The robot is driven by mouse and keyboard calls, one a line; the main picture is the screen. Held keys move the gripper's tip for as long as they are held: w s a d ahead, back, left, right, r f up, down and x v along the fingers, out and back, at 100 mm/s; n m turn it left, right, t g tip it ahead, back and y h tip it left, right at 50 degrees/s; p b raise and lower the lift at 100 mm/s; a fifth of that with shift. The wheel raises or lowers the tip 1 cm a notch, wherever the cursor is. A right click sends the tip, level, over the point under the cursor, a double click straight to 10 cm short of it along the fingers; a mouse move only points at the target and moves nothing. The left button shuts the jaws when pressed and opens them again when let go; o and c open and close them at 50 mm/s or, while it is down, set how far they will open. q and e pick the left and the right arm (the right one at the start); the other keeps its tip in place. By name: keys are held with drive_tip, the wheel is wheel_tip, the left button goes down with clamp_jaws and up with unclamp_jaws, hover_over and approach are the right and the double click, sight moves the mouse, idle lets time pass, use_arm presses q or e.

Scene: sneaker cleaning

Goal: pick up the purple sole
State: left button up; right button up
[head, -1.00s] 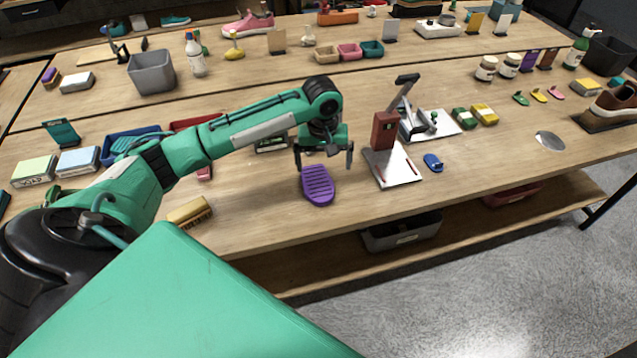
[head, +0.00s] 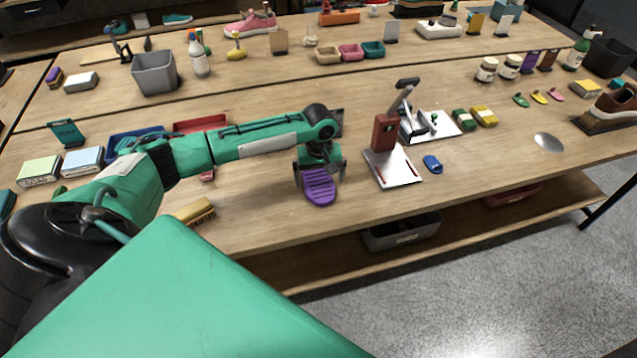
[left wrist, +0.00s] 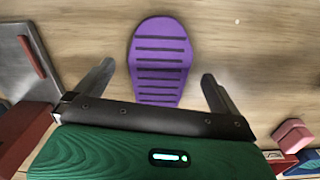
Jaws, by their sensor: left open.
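The purple sole (head: 319,187) lies flat on the wooden table near its front edge, with dark grooves across it. In the left wrist view the purple sole (left wrist: 160,62) lies between the two fingers, its wide end pointing away from the gripper. My left gripper (head: 320,172) is open, with one finger on each side of the sole and a gap on both sides in the left wrist view (left wrist: 155,85). The near end of the sole is hidden behind the gripper's body there. My right gripper is not in view.
A metal-plated stand with a red block (head: 385,131) stands close to the right of the sole. A small blue sole (head: 432,164) lies beyond it. A wooden brush (head: 194,212) lies to the left. Red (head: 200,123) and blue trays stand behind my left arm.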

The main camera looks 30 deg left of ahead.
sight(320, 187)
use_arm(q)
wheel_tip(320, 187, down, 3)
drive_tip(key=shift+w+f+p, duration=0.1)
drive_tip(key=shift+f+p, duration=0.05)
drive_tip(key=shift+p, duration=0.15)
drive_tip(key=shift+c, duration=0.2)
drive_tip(key=c, duration=1)
drive_tip(key=shift+o, duration=0.2)
